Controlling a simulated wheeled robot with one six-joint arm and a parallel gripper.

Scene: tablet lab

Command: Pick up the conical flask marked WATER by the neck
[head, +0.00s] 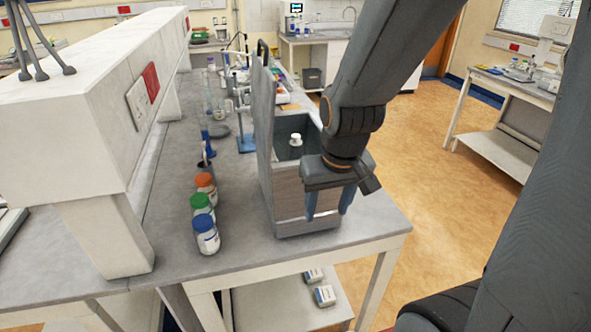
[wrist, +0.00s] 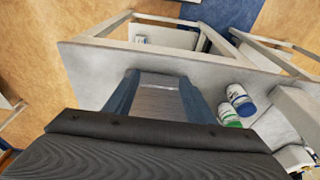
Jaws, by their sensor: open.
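My gripper (head: 327,214) is open, its blue-grey fingers pointing down at the near end of a grey upright case (head: 266,150) on the bench. In the wrist view the open fingers (wrist: 158,84) have a grey panel of the case between and below them; I cannot tell whether they touch it. A small white top (head: 296,139) shows inside the case, behind my gripper; its lower part is hidden. No WATER label is readable, so I cannot tell whether this is the conical flask.
Bottles with blue (head: 206,235), green (head: 201,204) and orange caps (head: 205,186) stand left of the case. A white shelf unit (head: 70,130) rises at the left. Stands and glassware are farther back. The bench's front edge (head: 300,262) is close to the case.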

